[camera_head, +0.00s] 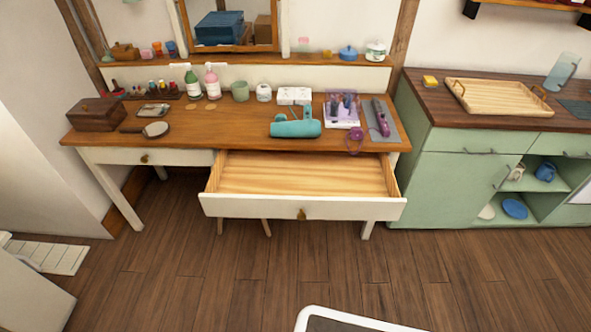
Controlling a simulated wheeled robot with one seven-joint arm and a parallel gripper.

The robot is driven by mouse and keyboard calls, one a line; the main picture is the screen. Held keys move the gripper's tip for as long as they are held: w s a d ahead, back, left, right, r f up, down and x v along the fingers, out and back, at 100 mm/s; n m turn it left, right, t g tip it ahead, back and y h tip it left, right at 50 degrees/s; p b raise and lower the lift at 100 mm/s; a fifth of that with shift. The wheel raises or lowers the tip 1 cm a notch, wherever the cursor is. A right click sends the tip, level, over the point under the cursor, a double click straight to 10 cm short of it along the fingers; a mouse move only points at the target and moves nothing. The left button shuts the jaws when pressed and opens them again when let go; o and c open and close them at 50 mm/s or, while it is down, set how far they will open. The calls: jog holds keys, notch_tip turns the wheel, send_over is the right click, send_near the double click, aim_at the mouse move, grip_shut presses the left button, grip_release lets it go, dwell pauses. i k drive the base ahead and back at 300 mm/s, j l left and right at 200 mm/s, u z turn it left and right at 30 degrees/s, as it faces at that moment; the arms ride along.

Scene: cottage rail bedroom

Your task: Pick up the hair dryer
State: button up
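A teal hair dryer (297,126) lies on the wooden top of the dressing table (220,125), close to its front edge.
A clear-and-purple organizer (341,111) and a purple styling tool (381,117) on a grey mat lie right of the dryer. A hand mirror (154,129) and wooden box (97,114) lie left. A green cabinet (453,185) adjoins. The floor (230,275) in front is clear.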

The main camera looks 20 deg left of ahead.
aim_at(308, 127)
jog(key=i, duration=1.15)
jog(key=i+u, duration=0.1)
jog(key=u, duration=0.3)
jog(key=i+u, duration=0.1)
jog(key=u, duration=0.3)
jog(key=i+u, duration=0.1)
jog(key=u, duration=0.3)
